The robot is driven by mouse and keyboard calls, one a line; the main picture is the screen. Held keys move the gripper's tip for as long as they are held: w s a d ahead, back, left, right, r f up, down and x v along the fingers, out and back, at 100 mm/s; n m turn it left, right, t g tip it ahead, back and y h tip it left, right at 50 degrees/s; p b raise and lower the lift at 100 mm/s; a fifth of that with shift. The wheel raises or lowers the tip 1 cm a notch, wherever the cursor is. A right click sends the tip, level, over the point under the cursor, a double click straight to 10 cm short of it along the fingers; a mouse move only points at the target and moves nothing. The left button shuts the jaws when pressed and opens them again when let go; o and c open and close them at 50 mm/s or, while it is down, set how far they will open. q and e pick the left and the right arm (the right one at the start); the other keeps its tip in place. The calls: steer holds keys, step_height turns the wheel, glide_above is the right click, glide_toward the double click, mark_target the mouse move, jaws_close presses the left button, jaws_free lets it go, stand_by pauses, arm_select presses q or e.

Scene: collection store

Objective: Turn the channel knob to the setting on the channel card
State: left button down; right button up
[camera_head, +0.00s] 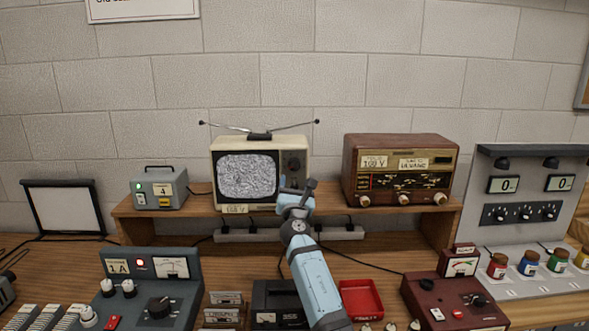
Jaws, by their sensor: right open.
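A cream television (218,150) with a static-filled screen stands on the wooden shelf. Its dark control panel with a round knob (294,163) is right of the screen. My right gripper (297,185) is open in front of the set's lower right corner, just below that knob in the picture; I see no contact with it. The arm hides part of the set's lower edge. My left gripper is out of view.
A brown radio (396,150) stands right of the television on the shelf (330,210). Below are a power strip (345,233), a grey control panel (150,290), a red tray (360,298) and a dark red unit (455,305). Two antennas rise above the television.

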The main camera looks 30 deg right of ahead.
mark_target(294, 167)
steer(key=x, duration=0.6)
steer(key=shift+w+d, duration=0.2)
steer(key=shift+w, duration=0.1)
steer(key=c, duration=0.9)
